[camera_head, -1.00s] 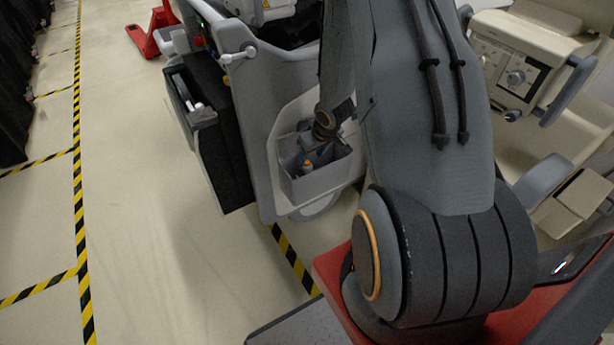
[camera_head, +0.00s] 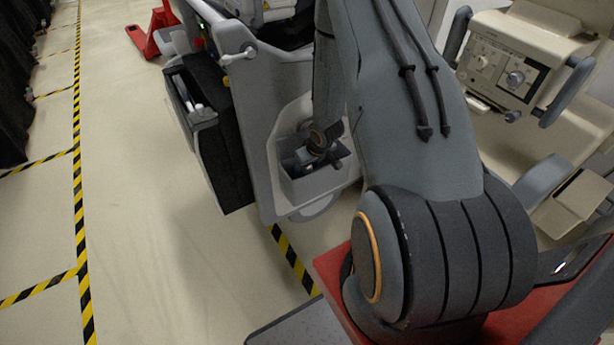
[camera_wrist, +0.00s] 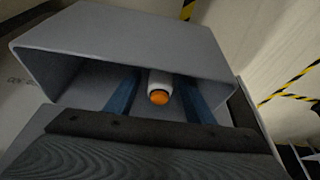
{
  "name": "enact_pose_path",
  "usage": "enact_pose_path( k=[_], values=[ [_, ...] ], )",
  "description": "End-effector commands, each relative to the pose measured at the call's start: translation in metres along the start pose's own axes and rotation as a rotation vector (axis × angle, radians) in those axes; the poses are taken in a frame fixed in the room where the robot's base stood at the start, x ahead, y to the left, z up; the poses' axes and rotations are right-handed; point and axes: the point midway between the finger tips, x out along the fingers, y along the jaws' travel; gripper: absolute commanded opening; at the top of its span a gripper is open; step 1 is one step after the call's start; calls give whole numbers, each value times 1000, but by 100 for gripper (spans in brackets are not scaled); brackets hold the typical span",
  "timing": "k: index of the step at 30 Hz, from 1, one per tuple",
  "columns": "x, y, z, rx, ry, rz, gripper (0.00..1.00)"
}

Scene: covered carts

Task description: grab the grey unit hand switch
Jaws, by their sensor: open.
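The hand switch (camera_wrist: 160,84) is a pale grey cylinder with an orange button on its end. In the wrist view it stands inside the grey bin (camera_wrist: 110,28), its orange end towards the camera. My gripper (camera_wrist: 158,78) is open, with one blue finger on each side of the hand switch. I cannot tell whether the fingers touch it. In the head view my gripper end (camera_head: 318,160) is down at the bin (camera_head: 310,192) on the grey unit (camera_head: 258,130). My wrist hides the switch there.
The bin walls stand close around my fingers. A black box (camera_head: 222,150) hangs on the unit's left side. A beige unit with a control panel (camera_head: 500,70) stands at the right. The floor (camera_head: 140,200) to the left is clear, with yellow-black tape (camera_head: 78,180).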

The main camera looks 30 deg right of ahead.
Motion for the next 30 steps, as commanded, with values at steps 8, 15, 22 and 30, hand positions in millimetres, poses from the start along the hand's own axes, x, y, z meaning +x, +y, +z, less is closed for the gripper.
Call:
enact_pose_path(
  k=[8,15,22,30],
  values=[
    [0,0,0,0,0,0,19],
    [-1,0,0,0,1,0,2],
    [-4,0,-3,-1,2,0,2],
    [-36,1,-17,-2,5,2,2]
  ],
)
